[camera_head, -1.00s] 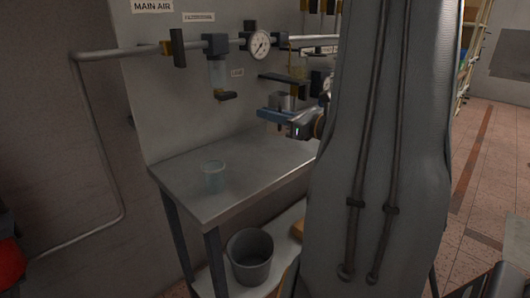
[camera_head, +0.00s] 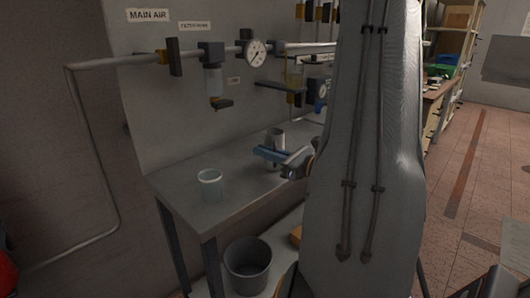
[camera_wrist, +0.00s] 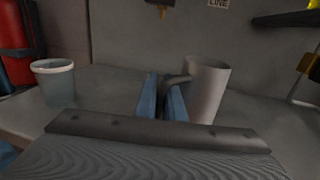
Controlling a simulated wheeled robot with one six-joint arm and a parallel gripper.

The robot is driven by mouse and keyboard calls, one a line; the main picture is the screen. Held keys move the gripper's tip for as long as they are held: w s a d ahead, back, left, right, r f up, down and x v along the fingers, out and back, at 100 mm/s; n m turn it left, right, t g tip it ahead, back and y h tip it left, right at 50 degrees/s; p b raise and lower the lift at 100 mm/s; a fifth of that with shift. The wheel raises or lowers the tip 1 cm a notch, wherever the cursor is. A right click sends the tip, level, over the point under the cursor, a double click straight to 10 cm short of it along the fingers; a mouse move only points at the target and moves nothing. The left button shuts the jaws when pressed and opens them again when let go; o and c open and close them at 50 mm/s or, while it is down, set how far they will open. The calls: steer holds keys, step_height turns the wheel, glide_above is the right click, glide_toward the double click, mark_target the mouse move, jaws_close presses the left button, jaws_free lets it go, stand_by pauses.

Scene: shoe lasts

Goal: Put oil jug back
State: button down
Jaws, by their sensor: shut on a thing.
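The oil jug (camera_head: 277,137) is a grey metal cylinder with a side handle. In the wrist view the jug (camera_wrist: 209,90) stands upright just right of my gripper (camera_wrist: 163,97). The blue fingers are shut on its curved handle (camera_wrist: 178,80). In the head view my gripper (camera_head: 272,154) is low over the back right of the metal bench (camera_head: 235,190), in front of the jug. The jug's base is hidden by my gripper, so I cannot tell whether it touches the bench top.
A clear cup (camera_head: 210,184) stands on the bench at left, also in the wrist view (camera_wrist: 55,84). Air-line fittings and a gauge (camera_head: 255,53) are on the panel behind. A grey bucket (camera_head: 248,265) is on the lower shelf. The bench between cup and jug is clear.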

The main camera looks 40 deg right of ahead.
steer(key=shift+f, duration=0.25)
steer(key=c, duration=1.8)
jaws_free()
steer(key=shift+c, duration=0.2)
steer(key=shift+r, duration=0.1)
steer(key=shift+r, duration=0.2)
steer(key=b+v, duration=0.1)
steer(key=v, duration=1.1)
steer(key=shift+s+f, duration=0.1)
steer(key=shift+f, duration=0.05)
